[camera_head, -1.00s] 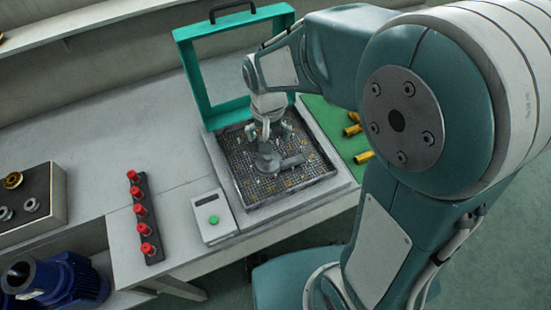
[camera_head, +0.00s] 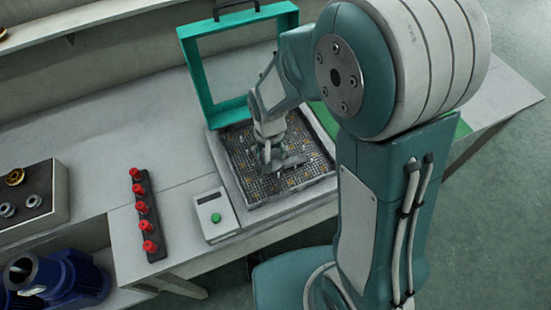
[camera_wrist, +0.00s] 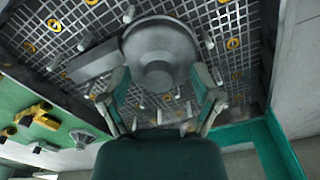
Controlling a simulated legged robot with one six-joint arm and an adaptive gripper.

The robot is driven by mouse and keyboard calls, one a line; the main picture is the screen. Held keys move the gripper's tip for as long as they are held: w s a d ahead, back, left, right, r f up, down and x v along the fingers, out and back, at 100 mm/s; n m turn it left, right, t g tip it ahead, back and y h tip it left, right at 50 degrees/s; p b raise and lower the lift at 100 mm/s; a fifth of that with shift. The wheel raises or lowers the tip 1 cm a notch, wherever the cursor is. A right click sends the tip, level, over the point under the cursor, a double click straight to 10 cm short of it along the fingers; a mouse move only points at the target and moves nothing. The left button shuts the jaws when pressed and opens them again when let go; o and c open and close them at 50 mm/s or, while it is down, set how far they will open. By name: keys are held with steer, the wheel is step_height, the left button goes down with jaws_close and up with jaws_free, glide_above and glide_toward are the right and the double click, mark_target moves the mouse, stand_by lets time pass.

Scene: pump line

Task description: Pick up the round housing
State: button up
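The round housing (camera_wrist: 160,42) is a grey metal disc with a raised central hub and a side arm. It lies on the gridded tray (camera_wrist: 45,22). In the wrist view my gripper (camera_wrist: 160,88) has its two fingers spread on either side of the hub, with visible gaps to it. In the head view my gripper (camera_head: 267,150) points down over the tray (camera_head: 318,182) and partly hides the housing (camera_head: 290,162). I cannot tell how high the fingertips are above the disc.
A teal frame lid (camera_head: 192,75) stands open behind the tray. A box with a green button (camera_head: 215,217) and a strip of red knobs (camera_head: 143,208) are at the left. Yellow parts (camera_wrist: 35,112) lie on a green mat.

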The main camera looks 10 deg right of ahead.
jaws_close()
steer(key=shift+s+d, duration=0.1)
steer(key=shift+s, duration=0.05)
steer(key=shift+f, duration=0.1)
step_height(320, 180, up, 4)
steer(key=shift+s+f, duration=0.1)
steer(key=s+r, duration=1.3)
steer(key=r, duration=0.1)
steer(key=shift+s+r, duration=0.25)
stand_by(0.5)
